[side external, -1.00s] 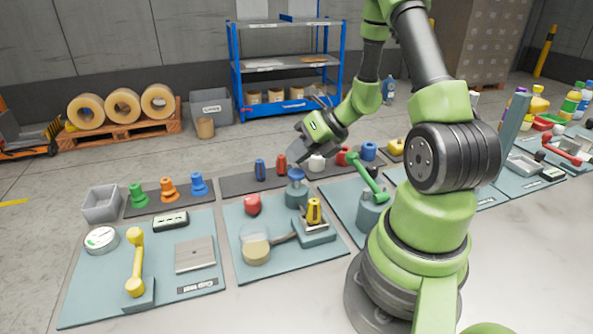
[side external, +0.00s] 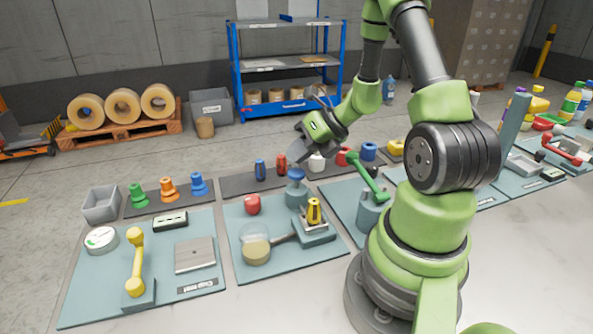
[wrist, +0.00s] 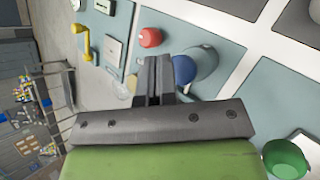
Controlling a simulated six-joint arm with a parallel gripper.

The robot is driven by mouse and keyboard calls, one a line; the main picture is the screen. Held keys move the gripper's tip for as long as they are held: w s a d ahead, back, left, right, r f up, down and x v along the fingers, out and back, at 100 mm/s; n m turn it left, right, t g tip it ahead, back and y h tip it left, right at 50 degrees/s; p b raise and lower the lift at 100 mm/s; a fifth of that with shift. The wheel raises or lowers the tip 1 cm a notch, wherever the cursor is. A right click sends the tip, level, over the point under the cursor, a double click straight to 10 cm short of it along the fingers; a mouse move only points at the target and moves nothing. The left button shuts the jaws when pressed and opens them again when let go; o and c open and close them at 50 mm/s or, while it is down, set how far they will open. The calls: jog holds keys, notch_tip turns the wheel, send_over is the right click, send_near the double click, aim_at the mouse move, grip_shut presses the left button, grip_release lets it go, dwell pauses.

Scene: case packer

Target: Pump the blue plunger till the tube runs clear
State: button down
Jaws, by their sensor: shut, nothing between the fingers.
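The blue plunger (side external: 296,174) stands upright on a grey-blue cylinder on the middle teal board (side external: 240,212). Its round blue head also shows in the wrist view (wrist: 184,69). My gripper (side external: 300,156) is shut and empty, just above and behind the plunger head in the side view. In the wrist view its closed fingers (wrist: 156,62) are just left of the head; I cannot tell whether they touch it. A clear rounded vessel (side external: 254,232) with beige contents low in it sits at the board's front. A grey tube (side external: 284,238) runs from it to a block with a yellow knob (side external: 314,211).
A red knob (side external: 252,204) stands left of the plunger. A yellow handle (side external: 135,262) rises from the left board. Small blue and red pieces (side external: 260,169) stand behind, and a green-handled lever (side external: 366,177) is to the right.

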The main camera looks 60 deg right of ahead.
aim_at(292, 170)
jog(key=shift+f, duration=0.15)
dwell(0.7)
jog(key=shift+f, duration=0.25)
jog(key=shift+f, duration=1.25)
dwell(1.1)
jog(key=shift+r, duration=1.7)
jog(key=shift+r, duration=0.1)
jog(key=shift+r, duration=2.4)
